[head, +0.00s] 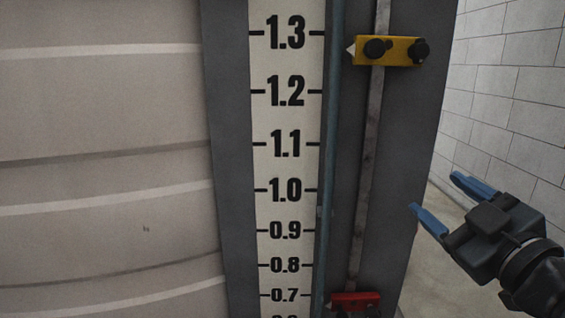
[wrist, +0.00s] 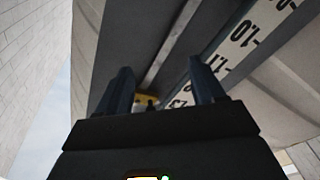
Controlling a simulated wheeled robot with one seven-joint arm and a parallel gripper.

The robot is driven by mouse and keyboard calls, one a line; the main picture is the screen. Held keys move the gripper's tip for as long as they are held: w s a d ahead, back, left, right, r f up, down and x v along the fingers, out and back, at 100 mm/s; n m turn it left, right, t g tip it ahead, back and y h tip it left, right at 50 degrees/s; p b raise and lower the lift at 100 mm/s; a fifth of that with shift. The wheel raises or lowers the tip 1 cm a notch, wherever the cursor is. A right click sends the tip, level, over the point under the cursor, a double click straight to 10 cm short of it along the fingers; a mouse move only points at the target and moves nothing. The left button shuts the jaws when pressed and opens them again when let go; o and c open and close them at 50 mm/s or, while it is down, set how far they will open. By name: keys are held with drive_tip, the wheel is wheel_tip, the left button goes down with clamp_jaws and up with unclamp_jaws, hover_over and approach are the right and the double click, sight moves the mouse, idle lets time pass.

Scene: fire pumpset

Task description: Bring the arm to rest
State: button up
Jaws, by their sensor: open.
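My gripper (head: 441,202) is at the lower right of the head view, with its two blue fingers spread apart and nothing between them. It is to the right of the dark gauge panel and does not appear to touch it. In the wrist view my gripper (wrist: 160,88) shows its two dark fingers apart, pointing toward the panel. My dark wrist shows behind the fingers in the head view.
A gauge board (head: 287,160) carries a white scale. A yellow pointer (head: 400,51) sits on a rail (head: 368,160) near 1.3; it also shows in the wrist view (wrist: 146,99). A red pointer (head: 354,301) sits near 0.7. A block wall (head: 510,90) stands right.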

drive_tip(key=s+a+f+m+g+h+p, duration=0.3)
drive_tip(key=s+f+m, duration=0.5)
drive_tip(key=s+f, duration=0.95)
drive_tip(key=s+d+m, duration=0.1)
drive_tip(key=s, duration=2.1)
drive_tip(key=shift+s+d+r+m+g+h, duration=0.15)
drive_tip(key=shift+s+m+g+h, duration=0.15)
drive_tip(key=shift+m+g, duration=0.1)
